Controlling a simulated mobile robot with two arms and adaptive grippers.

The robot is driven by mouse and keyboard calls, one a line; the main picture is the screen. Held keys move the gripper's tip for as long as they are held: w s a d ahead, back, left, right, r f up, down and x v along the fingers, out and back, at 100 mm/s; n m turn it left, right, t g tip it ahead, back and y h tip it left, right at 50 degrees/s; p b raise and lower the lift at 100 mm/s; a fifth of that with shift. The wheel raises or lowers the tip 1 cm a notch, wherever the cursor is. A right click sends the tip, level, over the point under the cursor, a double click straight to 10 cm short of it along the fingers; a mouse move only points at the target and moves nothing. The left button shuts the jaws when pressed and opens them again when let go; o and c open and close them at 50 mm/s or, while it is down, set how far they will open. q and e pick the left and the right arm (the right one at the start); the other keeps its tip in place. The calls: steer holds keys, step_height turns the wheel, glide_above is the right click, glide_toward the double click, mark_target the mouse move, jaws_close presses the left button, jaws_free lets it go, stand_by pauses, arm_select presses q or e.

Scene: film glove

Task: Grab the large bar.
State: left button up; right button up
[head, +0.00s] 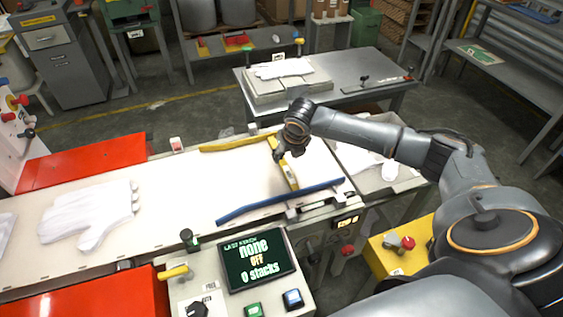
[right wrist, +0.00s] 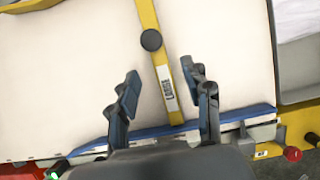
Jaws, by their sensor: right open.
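The large bar is a narrow yellow bar (head: 291,177) lying across the white belt in the head view. In the right wrist view the yellow bar (right wrist: 175,108) runs from the top edge downward, with a white label that seems to read LARGE and a dark round knob. My right gripper (head: 284,153) is above the bar in the head view. In the right wrist view my right gripper (right wrist: 160,72) is open, its two fingers on either side of the bar, with visible gaps on both sides. My left gripper is not in view.
A blue rail (head: 265,205) lines the belt's near side, and a yellow rail (head: 228,145) its far side. A white glove (head: 88,215) lies on the belt at left. A control panel with a screen (head: 258,262) stands in front. A grey table (head: 375,75) stands behind.

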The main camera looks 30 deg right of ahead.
mark_target(284, 163)
steer(key=shift+x, duration=1.2)
steer(key=shift+p+x, duration=0.3)
steer(key=shift+x, duration=0.9)
steer(key=shift+w+f, duration=0.1)
steer(key=shift+f, duration=0.2)
steer(key=shift+c, duration=0.2)
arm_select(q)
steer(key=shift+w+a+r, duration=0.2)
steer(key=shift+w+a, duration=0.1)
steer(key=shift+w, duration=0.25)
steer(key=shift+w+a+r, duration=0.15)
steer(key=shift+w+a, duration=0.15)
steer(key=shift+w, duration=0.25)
arm_select(e)
jaws_close()
